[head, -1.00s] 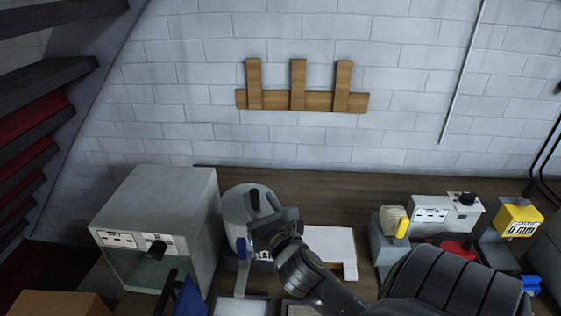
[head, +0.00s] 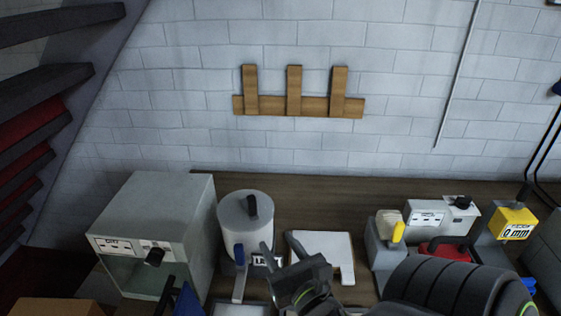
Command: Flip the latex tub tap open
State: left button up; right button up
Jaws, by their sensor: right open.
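The latex tub (head: 234,214) is a pale cylinder with a dark knob on its lid, standing on the bench right of a grey box. Its blue tap handle (head: 240,255) is at the front and looks upright, above a pale strip. A partly covered label shows to its right. My right gripper (head: 280,248) is open and empty, in front and to the right of the tub. Its fingers point towards the back and partly hide the label. It looks apart from the tap handle. My left gripper is not in view.
The grey box (head: 183,205) stands close on the tub's left. A white board (head: 325,250) lies behind and right of my gripper. Devices with a yellow part (head: 398,232) and a yellow display (head: 515,222) stand at the right. The bench behind the board is clear.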

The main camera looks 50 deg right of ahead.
aim_at(240, 258)
jog(key=k+j, duration=0.25)
jog(key=k, duration=0.2)
jog(key=k+j, duration=0.3)
jog(key=k, duration=0.15)
jog(key=k+j, duration=0.25)
jog(key=k, duration=0.25)
